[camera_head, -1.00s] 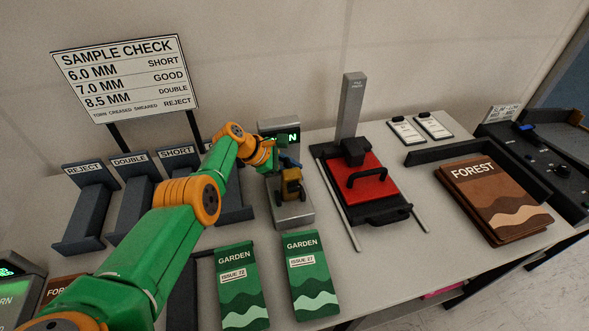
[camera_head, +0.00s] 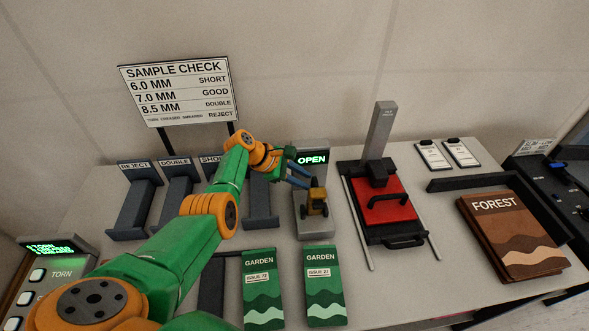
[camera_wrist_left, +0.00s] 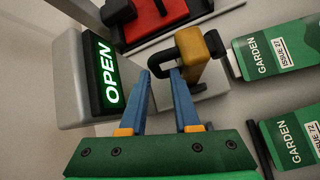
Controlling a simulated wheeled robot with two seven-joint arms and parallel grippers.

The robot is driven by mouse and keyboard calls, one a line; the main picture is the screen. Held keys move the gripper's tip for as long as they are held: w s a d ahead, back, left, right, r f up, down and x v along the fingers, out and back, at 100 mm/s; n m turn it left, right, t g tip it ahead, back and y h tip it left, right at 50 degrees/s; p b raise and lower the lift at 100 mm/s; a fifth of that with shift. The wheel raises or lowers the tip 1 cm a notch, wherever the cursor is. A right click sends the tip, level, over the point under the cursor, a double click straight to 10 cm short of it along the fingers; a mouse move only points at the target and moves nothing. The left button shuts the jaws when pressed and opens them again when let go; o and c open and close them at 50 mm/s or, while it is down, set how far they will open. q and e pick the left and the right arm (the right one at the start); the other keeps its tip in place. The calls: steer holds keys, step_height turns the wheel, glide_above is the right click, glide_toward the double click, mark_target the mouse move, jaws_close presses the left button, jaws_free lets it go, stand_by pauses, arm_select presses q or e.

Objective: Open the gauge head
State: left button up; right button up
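The gauge is a grey stand (camera_head: 318,228) with a lit display (camera_head: 313,160) reading OPEN in green. Its yellow gauge head (camera_head: 317,202) sits above the grey base; in the left wrist view the yellow head (camera_wrist_left: 207,60) carries a black curved handle (camera_wrist_left: 186,40). My left gripper (camera_head: 309,182) is just behind and above the head. In the left wrist view, the blue fingers of my left gripper (camera_wrist_left: 161,72) are apart with nothing held between them; the right fingertip is close to the handle, and I cannot tell whether it touches. My right gripper is not in view.
Two green Garden booklets (camera_head: 263,290) (camera_head: 325,285) lie in front of the gauge. A red press (camera_head: 390,207) stands right of it, then brown Forest booklets (camera_head: 512,233). Grey sorting chutes (camera_head: 137,207) and a Sample Check sign (camera_head: 178,88) are left and behind.

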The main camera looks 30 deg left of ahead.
arm_select(q)
steer(key=p+v, duration=0.1)
steer(key=v, duration=1.2)
steer(key=shift+w+a+r, duration=0.15)
steer(key=shift+w+a, duration=0.1)
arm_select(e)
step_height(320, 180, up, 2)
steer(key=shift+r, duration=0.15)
